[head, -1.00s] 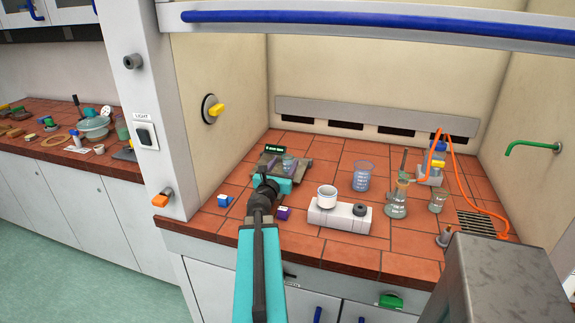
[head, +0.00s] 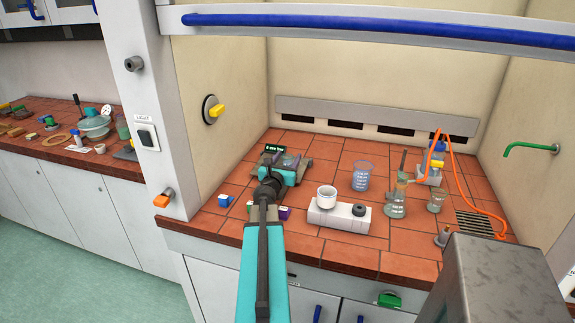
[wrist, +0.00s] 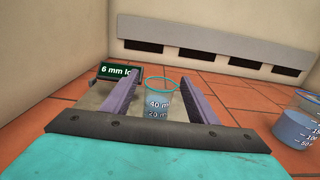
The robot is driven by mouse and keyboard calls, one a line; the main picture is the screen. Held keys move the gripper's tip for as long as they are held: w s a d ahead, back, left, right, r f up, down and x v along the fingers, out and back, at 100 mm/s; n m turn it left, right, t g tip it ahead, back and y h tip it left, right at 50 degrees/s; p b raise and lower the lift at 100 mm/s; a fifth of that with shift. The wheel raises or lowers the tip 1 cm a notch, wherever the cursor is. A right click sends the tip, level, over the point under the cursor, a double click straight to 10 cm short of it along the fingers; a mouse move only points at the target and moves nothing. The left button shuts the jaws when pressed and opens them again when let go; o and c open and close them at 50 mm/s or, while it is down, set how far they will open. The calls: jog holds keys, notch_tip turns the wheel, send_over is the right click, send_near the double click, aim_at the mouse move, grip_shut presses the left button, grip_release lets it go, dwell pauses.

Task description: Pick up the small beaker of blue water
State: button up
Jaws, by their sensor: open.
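The small beaker of blue water (wrist: 158,102) stands upright on a grey platform (wrist: 88,100) in the wrist view, with a greenish rim and volume marks. My gripper (wrist: 160,80) is open, its two purple fingers left and right of the beaker in the picture, with a gap on both sides. How deep the beaker sits between them is hard to tell. The gripper's body hides the beaker's base. In the head view my gripper (head: 286,161) is over the platform and largely hides the beaker.
A larger beaker of blue liquid (head: 362,178) is to the right. A white device with a white cup (head: 327,196), a flask (head: 396,203) and an orange hose (head: 459,170) are further right. A blue box (head: 225,200) is at the left.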

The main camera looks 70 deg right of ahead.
jog(key=c, duration=1.2)
jog(key=shift+o, duration=0.2)
jog(key=shift+r, duration=0.1)
jog(key=shift+s+r, duration=0.25)
jog(key=shift+r, duration=0.05)
notch_tip(320, 180, up, 11)
jog(key=p, duration=0.2)
jog(key=s+d+p, duration=0.1)
jog(key=s, duration=1.8)
jog(key=shift+s, duration=0.25)
jog(key=shift+d+f, duration=0.1)
